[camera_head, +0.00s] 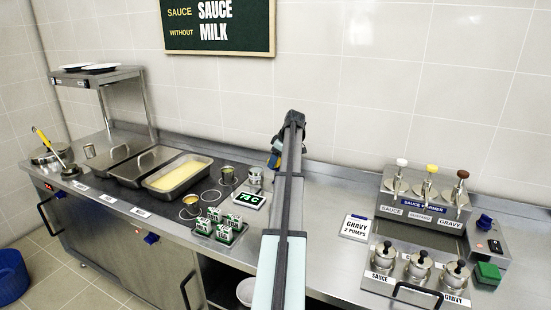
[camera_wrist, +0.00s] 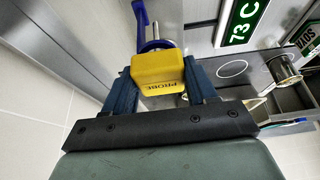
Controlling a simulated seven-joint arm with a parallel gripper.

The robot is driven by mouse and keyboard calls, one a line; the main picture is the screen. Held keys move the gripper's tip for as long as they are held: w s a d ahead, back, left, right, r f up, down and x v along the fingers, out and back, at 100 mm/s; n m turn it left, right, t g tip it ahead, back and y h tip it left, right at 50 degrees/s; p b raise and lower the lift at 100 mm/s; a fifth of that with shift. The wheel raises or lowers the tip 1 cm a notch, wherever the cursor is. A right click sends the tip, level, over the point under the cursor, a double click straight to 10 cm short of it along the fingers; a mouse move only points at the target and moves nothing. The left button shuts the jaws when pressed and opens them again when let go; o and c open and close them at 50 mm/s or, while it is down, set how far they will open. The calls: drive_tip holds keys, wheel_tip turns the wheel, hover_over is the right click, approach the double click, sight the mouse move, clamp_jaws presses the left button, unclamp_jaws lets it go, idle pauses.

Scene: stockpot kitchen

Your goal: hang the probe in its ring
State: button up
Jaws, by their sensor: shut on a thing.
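My gripper (camera_wrist: 160,88) is shut on the yellow block of the probe (camera_wrist: 162,75), marked PROBE, with a dark finger on each side. A thin metal stem (camera_wrist: 156,30) shows beyond the block. A curved blue piece (camera_wrist: 141,18) lies by the stem; I cannot tell whether it is the ring or part of the probe. In the head view, my gripper (camera_head: 277,152) is near the back wall, behind the 73 C display (camera_head: 250,199), and my arm hides part of it. The display also shows in the wrist view (camera_wrist: 243,24).
Small green-and-white cartons (camera_head: 216,222) sit on the counter before the display. A yellow-filled pan (camera_head: 178,173) is further left.

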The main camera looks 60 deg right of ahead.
drive_tip(key=shift+f, duration=0.25)
drive_tip(key=o, duration=1.4)
drive_tip(key=v, duration=1.4)
drive_tip(key=shift+w+f, duration=0.1)
drive_tip(key=shift+w, duration=0.05)
